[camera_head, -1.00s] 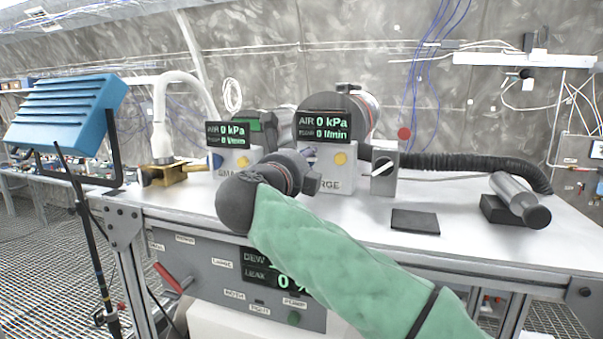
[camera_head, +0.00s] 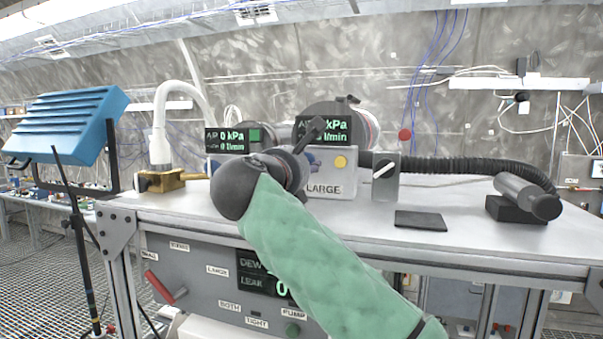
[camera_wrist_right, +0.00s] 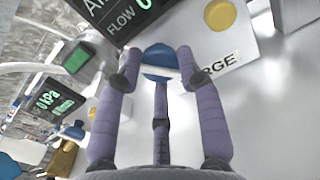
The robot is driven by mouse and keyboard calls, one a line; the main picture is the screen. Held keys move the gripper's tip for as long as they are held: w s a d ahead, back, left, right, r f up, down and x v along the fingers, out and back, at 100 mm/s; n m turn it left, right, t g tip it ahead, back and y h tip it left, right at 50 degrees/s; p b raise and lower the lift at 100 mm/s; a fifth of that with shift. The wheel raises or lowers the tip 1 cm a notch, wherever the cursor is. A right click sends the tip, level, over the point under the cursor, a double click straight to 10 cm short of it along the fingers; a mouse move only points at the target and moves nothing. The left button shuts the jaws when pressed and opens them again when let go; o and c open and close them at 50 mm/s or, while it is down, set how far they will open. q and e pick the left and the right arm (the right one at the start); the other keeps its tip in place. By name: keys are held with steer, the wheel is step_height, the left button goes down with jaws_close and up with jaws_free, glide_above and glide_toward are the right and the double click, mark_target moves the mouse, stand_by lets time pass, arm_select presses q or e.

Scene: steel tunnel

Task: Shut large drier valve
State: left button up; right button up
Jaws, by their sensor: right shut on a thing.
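The large drier's box (camera_head: 330,186), labelled LARGE, stands on the bench with a dark display and a yellow button. In the head view my right gripper (camera_head: 306,150) is in front of the box and hides most of the knob and part of the display. My left gripper is in neither view.
Left of it is the smaller drier display (camera_head: 228,141). Right are a grey switch box (camera_head: 386,178), a flat black pad (camera_head: 420,221) and a grey cylinder on a black block (camera_head: 527,195). A blue lamp (camera_head: 62,122) stands at the left.

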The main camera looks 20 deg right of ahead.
steer(key=m, duration=0.1)
steer(key=f+m+b, duration=0.1)
steer(key=m, duration=0.1)
steer(key=shift+w+a+m+b, duration=0.15)
steer(key=shift+m+b, duration=0.85)
steer(key=shift+m, duration=1.2)
steer(key=shift+r, duration=0.1)
steer(key=o, duration=1)
steer(key=shift+o, duration=0.7)
steer(key=shift+w+r+m, duration=0.1)
steer(key=shift+m, duration=0.2)
steer(key=shift+r, duration=0.1)
steer(key=shift+s, duration=0.3)
steer(key=v, duration=1.1)
steer(key=shift+s+a, duration=0.15)
steer(key=shift+a, duration=0.15)
